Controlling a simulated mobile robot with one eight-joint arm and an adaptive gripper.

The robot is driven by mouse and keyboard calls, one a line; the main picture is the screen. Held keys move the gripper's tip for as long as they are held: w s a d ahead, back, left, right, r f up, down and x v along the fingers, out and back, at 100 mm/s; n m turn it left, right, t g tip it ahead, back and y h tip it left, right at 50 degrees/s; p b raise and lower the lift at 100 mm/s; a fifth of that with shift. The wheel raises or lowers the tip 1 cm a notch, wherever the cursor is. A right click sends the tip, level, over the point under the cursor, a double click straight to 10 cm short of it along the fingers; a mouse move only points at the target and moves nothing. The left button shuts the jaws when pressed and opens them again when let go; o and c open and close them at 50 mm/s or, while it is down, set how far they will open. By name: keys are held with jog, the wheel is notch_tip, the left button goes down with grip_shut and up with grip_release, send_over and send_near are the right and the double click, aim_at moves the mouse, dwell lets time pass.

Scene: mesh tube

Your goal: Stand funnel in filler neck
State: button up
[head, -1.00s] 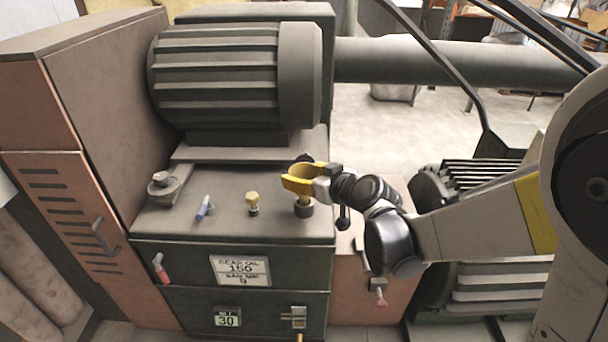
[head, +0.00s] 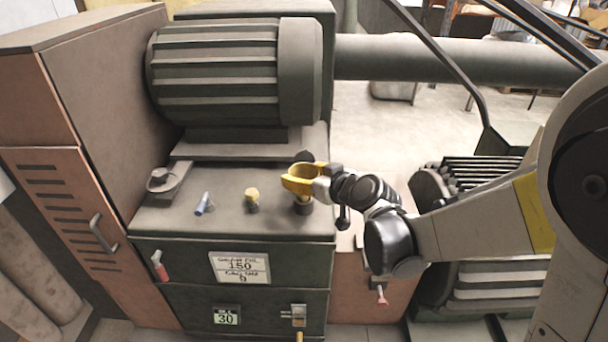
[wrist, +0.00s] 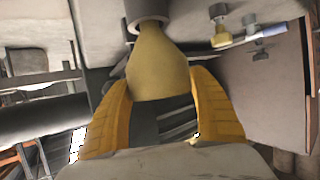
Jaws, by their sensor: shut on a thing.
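The yellow funnel (wrist: 158,62) is between the two yellow fingers of my gripper (head: 301,178), which is shut on it. In the head view the fingers hide much of the funnel, and only a small part shows below them. In the wrist view its narrow end meets the round grey filler neck (wrist: 147,12). In the head view the filler neck (head: 303,209) stands on the dark cabinet top, directly below my gripper. The funnel looks roughly upright. How deep its spout sits in the neck is hidden.
The large ribbed motor (head: 225,75) rises close behind. The cabinet top (head: 235,222) is bare in front.

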jog(key=shift+f, duration=0.2)
jog(key=o, duration=1.3)
jog(key=v, duration=1.2)
jog(key=s+d+f+m+g+h, duration=0.1)
jog(key=s+d+m+h, duration=0.1)
jog(key=s+d, duration=0.2)
jog(key=s+d+f+m+g+h, duration=0.1)
jog(key=s+d, duration=0.3)
jog(key=s, duration=0.4)
jog(key=s+d+f+m+g+h, duration=0.1)
jog(key=s+d+m+g+h, duration=0.1)
jog(key=s+d+m+h, duration=0.1)
jog(key=shift+s+d+f+g+h, duration=0.15)
jog(key=shift+s+d+h, duration=0.2)
jog(key=shift+s, duration=0.35)
jog(key=shift+s+d+f+g+h, duration=0.15)
jog(key=shift+s+d+h, duration=0.15)
jog(key=shift+s, duration=0.4)
